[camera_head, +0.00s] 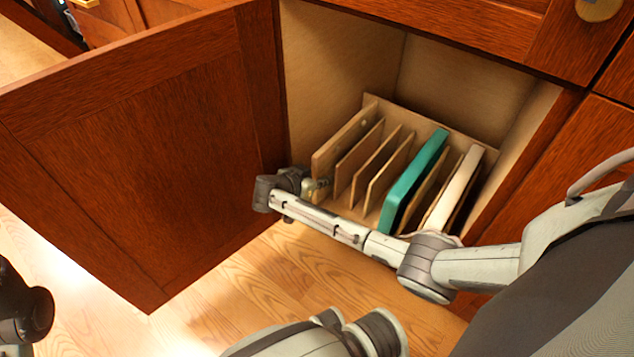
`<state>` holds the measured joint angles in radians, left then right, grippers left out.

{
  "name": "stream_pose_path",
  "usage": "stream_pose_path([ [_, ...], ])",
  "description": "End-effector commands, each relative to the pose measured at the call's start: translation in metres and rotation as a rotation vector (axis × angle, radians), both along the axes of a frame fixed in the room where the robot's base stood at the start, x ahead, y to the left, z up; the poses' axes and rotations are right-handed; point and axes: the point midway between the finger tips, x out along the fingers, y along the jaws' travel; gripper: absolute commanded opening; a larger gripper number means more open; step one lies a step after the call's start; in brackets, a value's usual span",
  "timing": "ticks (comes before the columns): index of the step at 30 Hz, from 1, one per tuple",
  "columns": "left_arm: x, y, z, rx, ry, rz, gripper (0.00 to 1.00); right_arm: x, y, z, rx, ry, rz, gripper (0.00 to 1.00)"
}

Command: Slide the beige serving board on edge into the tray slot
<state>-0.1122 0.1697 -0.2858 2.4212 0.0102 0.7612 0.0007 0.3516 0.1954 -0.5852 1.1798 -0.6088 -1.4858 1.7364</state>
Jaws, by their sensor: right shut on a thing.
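The beige serving board (337,143) stands on edge at the left end of the wooden tray rack (480,139), inside the open cabinet. It stands taller and thicker than the dividers beside it. My right gripper (319,188) reaches across the front of the rack from the right and is shut on the board's near, lower end. The fingertips are small and partly hidden, so the exact grip is hard to see. The board's bottom edge is hidden, so I cannot tell how deep it sits.
A teal board (415,178) and a cream board (456,188) stand in slots farther right. Thin dividers (358,160) separate the slots. The open cabinet door (140,150) stands close to the left of my right wrist. Wooden floor (245,300) shows below.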

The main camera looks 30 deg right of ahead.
Motion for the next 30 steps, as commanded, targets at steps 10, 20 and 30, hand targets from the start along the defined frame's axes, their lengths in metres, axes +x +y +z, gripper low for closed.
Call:
stream_pose_path([
  [10, 0.0005, -0.0003, -0.0001, 0.001, 0.001, 0.0, 0.34, 0.008, -0.0171, 0.0043, -0.011, -0.012, -0.005, 0.0],
  [20, -0.0006, 0.0001, 0.0003, -0.003, -0.002, -0.001, 0.34, 0.0076, -0.0181, 0.0048, -0.016, -0.012, -0.008, 0.39],
  [30, -0.0007, -0.0001, 0.0003, -0.004, -0.001, -0.002, 0.34, 0.0054, -0.0176, 0.0041, -0.014, -0.008, -0.012, 0.56],
])
